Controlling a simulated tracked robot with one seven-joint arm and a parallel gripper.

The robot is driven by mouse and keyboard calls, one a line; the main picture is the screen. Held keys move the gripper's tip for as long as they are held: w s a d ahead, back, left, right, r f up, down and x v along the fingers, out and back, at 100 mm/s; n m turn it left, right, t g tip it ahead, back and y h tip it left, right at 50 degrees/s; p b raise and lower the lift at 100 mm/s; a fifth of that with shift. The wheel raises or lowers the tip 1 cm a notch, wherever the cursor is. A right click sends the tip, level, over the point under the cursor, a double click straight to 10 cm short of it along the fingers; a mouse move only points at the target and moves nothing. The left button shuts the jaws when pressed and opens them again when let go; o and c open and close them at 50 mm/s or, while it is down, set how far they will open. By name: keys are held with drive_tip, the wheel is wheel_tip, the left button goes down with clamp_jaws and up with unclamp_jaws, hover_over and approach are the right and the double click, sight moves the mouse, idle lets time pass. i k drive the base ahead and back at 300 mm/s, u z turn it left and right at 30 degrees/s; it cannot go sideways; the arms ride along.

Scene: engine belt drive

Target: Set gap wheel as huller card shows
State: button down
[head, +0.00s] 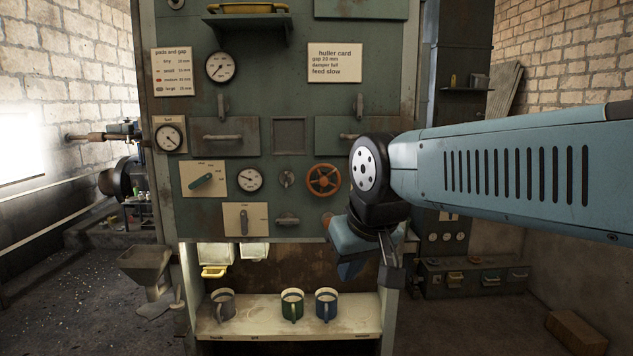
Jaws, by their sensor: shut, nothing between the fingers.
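The huller card (334,62) is a pale card on the upper right of the green machine panel. It reads gap 20 mm, as far as the small print shows, then damper full and feed slow. An orange-red handwheel (323,180), likely the gap wheel, sits on the panel below it. A round dial (250,180) with a needle is to its left; its figures are too small to read. My gripper (391,278) hangs low at the panel's right edge, below and right of the wheel. It is shut, empty and apart from the wheel.
A pods and gap card (173,72) hangs at upper left. A feed lever plate (204,179) and small knob (287,178) are left of the wheel. Several mugs stand on the lower shelf (265,325). My forearm covers the right side; space before the panel's left is clear.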

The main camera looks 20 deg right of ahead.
sight(323, 181)
drive_tip(key=z, duration=0.75)
drive_tip(key=i, duration=0.85)
drive_tip(key=u, duration=0.6)
